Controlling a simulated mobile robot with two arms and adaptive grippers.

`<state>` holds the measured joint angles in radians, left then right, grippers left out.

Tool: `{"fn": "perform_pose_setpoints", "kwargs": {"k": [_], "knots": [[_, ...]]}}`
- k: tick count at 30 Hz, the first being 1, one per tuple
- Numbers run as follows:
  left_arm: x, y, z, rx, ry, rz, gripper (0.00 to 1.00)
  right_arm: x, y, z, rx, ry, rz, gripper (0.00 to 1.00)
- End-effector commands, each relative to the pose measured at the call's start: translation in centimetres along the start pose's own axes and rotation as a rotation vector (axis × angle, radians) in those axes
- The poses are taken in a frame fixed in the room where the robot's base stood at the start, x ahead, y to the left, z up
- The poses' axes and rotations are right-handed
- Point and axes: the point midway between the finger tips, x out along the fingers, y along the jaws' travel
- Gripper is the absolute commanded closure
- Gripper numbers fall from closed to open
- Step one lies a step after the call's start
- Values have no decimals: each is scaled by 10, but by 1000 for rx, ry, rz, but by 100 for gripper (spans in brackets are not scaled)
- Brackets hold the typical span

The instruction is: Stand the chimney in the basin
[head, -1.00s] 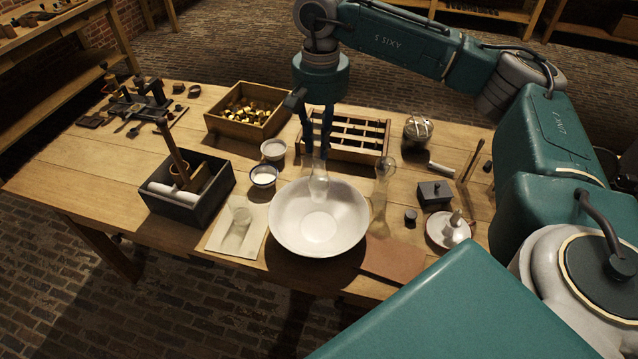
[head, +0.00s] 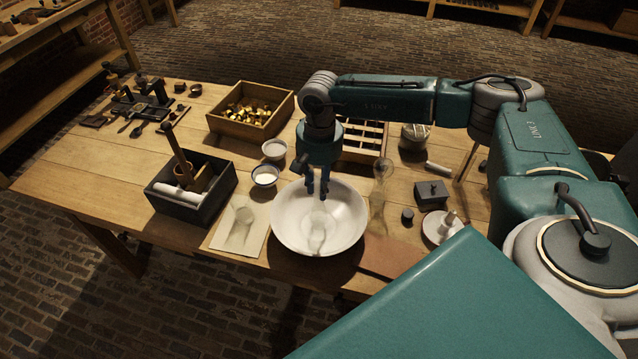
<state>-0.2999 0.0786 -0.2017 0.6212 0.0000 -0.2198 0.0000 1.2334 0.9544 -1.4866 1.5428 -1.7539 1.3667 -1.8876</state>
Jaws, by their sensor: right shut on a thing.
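The white basin (head: 345,233) stands near the front edge of the wooden table. My right gripper (head: 317,197) is over the basin, pointing down, and is shut on the clear glass chimney (head: 317,238). The chimney hangs below the fingers, within the basin's outline. I cannot tell whether its lower end touches the basin floor. The fingers and wrist hide part of the basin's far rim. My left gripper is not in view.
A tall clear glass piece (head: 379,190) stands close right of the basin. A pale cloth (head: 228,240) with a glass lies left, and small bowls (head: 265,177) stand behind it. A dark box (head: 170,205), brown mat (head: 392,259) and divided wooden tray (head: 372,143) are nearby.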

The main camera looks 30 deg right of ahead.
Motion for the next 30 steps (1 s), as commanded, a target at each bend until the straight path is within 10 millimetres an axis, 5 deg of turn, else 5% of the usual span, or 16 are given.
{"fn": "perform_pose_setpoints", "kwargs": {"k": [5,6,9,21,30], "knots": [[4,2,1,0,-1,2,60,4,0,0,0,0,-1,100],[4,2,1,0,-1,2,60,4,0,0,0,0,-1,77],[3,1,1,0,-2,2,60,2,0,0,0,0,0,60],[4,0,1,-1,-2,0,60,-4,-1,0,1,1,-3,60],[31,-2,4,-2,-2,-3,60,-62,-1,-1,-1,4,-5,60]]}}
